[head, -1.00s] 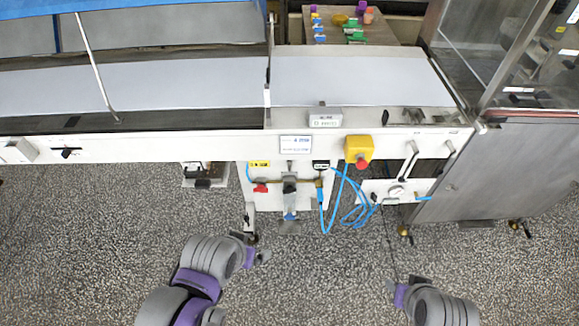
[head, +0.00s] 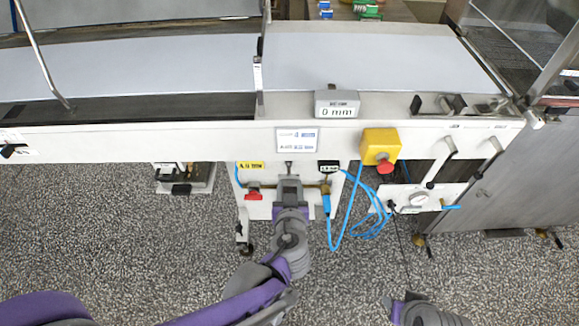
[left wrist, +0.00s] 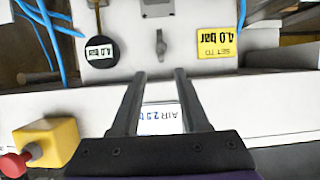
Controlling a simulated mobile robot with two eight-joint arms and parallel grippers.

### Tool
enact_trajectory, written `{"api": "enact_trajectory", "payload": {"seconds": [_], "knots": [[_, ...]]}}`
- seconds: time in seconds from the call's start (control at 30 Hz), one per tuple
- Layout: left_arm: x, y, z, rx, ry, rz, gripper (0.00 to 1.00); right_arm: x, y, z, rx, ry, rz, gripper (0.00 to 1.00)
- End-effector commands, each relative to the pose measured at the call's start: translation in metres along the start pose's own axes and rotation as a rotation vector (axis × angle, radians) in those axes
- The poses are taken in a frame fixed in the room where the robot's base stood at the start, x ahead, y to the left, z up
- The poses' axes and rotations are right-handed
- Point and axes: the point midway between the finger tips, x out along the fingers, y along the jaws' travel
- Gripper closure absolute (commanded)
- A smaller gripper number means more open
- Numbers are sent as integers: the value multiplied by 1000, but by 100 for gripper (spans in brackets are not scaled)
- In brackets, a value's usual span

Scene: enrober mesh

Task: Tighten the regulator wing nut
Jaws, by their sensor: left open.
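The regulator wing nut (left wrist: 161,42) is a small grey piece with an upright wing on the white panel. It sits between a round black readout of 4.0 bar (left wrist: 101,50) and a yellow label reading "SET TO 4.0 bar" (left wrist: 215,40). In the head view, the wing nut (head: 288,165) shows just above my left gripper (head: 288,182). In the left wrist view, my left gripper (left wrist: 160,74) is open and empty, with its fingertips short of the nut and apart from it. My right gripper (head: 388,303) is low in the head view, its jaw state unclear.
A yellow box with a red button (head: 381,146) is to the right of the panel. Blue hoses (head: 365,215) hang beside the nut. The white conveyor frame (head: 210,140) runs above. The speckled floor below is mostly clear.

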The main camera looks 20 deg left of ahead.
Motion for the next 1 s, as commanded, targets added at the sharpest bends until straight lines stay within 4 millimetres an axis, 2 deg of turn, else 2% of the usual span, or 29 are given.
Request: {"api": "enact_trajectory", "payload": {"seconds": [0.3,0.5,0.7,0.97,1.0], "knots": [[57,-2,1,0,-2,-6,55,17,0,6,0,-6,0,55],[88,-2,0,0,-2,-4,55,25,0,9,0,-9,0,55],[100,-2,-1,1,-2,-4,55,28,0,10,0,-10,0,55],[101,-2,-1,1,-2,-3,55,28,0,10,0,-10,0,55],[101,-2,-1,1,-2,-3,60,28,0,10,0,-10,0,55]]}}
